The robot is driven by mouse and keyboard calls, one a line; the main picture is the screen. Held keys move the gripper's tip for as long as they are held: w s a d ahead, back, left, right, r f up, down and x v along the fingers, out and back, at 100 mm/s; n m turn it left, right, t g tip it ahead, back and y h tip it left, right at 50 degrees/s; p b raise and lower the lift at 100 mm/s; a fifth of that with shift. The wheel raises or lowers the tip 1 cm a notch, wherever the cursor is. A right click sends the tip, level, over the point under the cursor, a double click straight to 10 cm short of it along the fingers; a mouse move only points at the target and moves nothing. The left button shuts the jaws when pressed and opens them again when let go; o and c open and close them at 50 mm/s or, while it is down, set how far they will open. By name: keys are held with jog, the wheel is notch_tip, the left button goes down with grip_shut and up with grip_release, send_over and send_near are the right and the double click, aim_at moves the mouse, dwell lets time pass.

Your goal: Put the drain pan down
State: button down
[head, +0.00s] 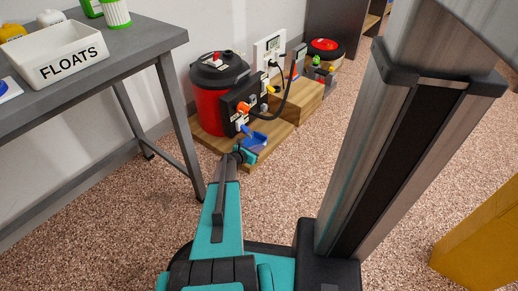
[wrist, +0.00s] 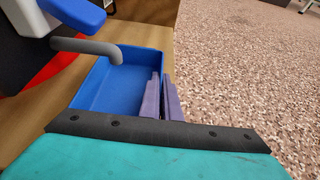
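The blue drain pan (wrist: 115,82) is an open, rectangular tray in the wrist view, below a grey spout (wrist: 90,47). The purple fingers of my gripper (wrist: 161,90) are close together at the pan's right wall, one on the inner side and one on the outer. They look shut on that wall. In the head view the pan (head: 254,142) is small, at the front of the red and black tank, and my gripper (head: 243,154) is at its near side. The pan looks level, at or just over the wooden base; I cannot tell whether it touches.
The red tank (head: 208,107) with a black lid stands on a wooden base (head: 212,140). A blue handle (wrist: 78,12) is above the spout. A grey table (head: 85,68) with a FLOATS bin (head: 62,58) is at the left.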

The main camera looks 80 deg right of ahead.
jog(key=shift+f, duration=0.15)
jog(key=c, duration=2)
grip_release()
jog(key=shift+r, duration=0.3)
jog(key=p+v, duration=0.3)
jog(key=v, duration=0.9)
jog(key=shift+f+p, duration=0.15)
jog(key=shift+p, duration=0.25)
